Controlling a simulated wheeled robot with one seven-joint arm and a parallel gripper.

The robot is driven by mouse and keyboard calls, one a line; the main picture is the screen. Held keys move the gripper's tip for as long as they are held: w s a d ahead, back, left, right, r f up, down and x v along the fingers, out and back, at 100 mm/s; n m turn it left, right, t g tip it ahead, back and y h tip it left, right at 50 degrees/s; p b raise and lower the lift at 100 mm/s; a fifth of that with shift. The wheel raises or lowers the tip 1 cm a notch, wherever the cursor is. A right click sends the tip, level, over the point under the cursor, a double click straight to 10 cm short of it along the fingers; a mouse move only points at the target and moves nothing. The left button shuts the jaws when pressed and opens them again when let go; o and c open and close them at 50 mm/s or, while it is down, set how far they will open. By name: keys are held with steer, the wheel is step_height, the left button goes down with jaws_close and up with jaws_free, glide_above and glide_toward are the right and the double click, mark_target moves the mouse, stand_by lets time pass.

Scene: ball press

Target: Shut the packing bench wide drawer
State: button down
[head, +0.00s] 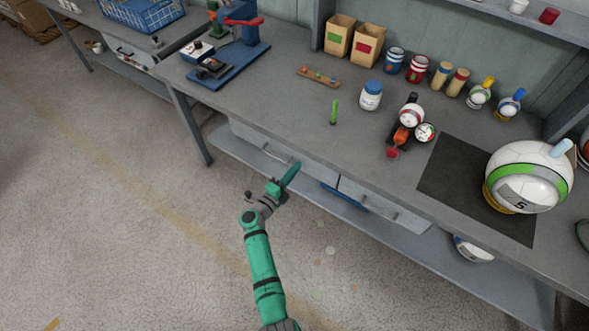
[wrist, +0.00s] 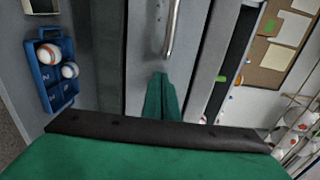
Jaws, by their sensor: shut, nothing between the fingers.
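The packing bench (head: 310,110) runs across the head view, with two light-grey drawer fronts under its top. The left, seemingly wider drawer (head: 312,172) has a metal bar handle (head: 276,154). A grey drawer front fills the middle of the wrist view (wrist: 145,45), with its bar handle (wrist: 172,28) near the top. My gripper (head: 295,167) is shut and empty in front of that drawer. Its green fingertips (wrist: 160,76) point at the front, beside the handle's end. I cannot tell whether they touch it, or how far out the drawer stands.
A second drawer (head: 385,212) sits to the right. Below is a lower shelf (head: 430,253) with a blue tray, whose balls show in the wrist view (wrist: 42,88). The floor in front is clear.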

steer(key=shift+a+v, duration=0.2)
steer(key=shift+v, duration=6.4)
steer(key=s+d+r+n+y, duration=0.1)
steer(key=s+r+n+y, duration=0.2)
steer(key=s, duration=1)
steer(key=s+d+r+n+y, duration=0.2)
steer(key=s+r+n+y, duration=0.2)
steer(key=s+r+n, duration=0.4)
steer(key=s+d+r+n+y, duration=0.2)
steer(key=s+r+n, duration=0.3)
steer(key=s+n, duration=0.9)
steer(key=s+y, duration=0.1)
steer(key=s, duration=0.3)
steer(key=shift+s+r+n+t+y, duration=0.15)
steer(key=shift+r+n+t+y, duration=0.15)
steer(key=shift+r, duration=0.05)
